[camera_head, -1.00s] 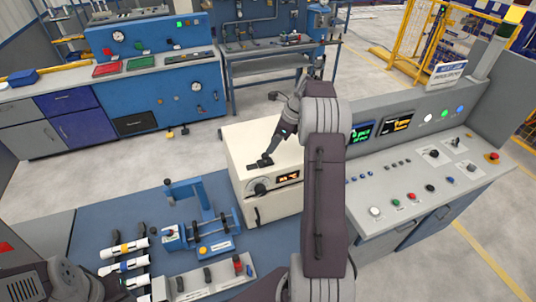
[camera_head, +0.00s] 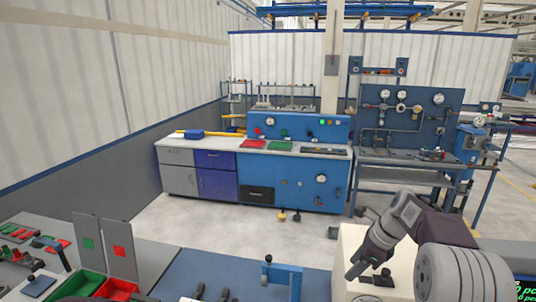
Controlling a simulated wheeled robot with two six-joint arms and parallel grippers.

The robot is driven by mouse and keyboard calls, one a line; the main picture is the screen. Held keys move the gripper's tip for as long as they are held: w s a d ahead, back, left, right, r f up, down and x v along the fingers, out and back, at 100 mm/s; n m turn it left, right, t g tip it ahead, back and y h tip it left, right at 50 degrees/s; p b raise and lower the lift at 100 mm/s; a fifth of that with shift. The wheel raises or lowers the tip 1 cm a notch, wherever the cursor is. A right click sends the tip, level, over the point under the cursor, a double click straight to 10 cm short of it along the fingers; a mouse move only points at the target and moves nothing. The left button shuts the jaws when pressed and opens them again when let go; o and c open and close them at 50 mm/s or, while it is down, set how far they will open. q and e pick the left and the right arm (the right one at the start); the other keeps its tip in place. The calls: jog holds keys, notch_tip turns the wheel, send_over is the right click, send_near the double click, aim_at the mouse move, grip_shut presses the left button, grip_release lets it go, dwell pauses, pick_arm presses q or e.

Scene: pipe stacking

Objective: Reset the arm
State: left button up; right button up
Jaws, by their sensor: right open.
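My right arm comes in from the lower right. Its dark gripper (camera_head: 356,273) points down and left over the top of the cream box (camera_head: 350,245). The jaws are open and I see nothing held between them. A dark handle piece shows on the box top beside the gripper; I cannot tell whether they touch. The front of the box is cut off by the bottom edge. My left gripper is not in view.
A blue bench (camera_head: 268,272) lies left of the box, with a blue fixture (camera_head: 282,272) on it. Green and red bins (camera_head: 83,284) stand lower left. A blue cabinet (camera_head: 287,190) and a workbench (camera_head: 395,157) stand behind, across open floor (camera_head: 220,225).

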jog(key=s+a+f+n+g+h+b, duration=0.1)
jog(key=s+a+f+n+b, duration=0.45)
jog(key=s+a+f, duration=0.4)
pick_arm(q)
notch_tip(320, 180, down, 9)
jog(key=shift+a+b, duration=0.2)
jog(key=shift+b, duration=0.25)
pick_arm(e)
jog(key=s+f+n+h, duration=0.2)
jog(key=s+f+n, duration=0.8)
jog(key=n, duration=0.8)
jog(key=shift+s+d+f, duration=0.3)
jog(key=shift+s+d, duration=0.1)
jog(key=shift+s, duration=0.75)
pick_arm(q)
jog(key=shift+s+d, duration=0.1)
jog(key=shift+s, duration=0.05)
pick_arm(e)
jog(key=shift+s+d+n, duration=0.1)
jog(key=shift+n, duration=0.15)
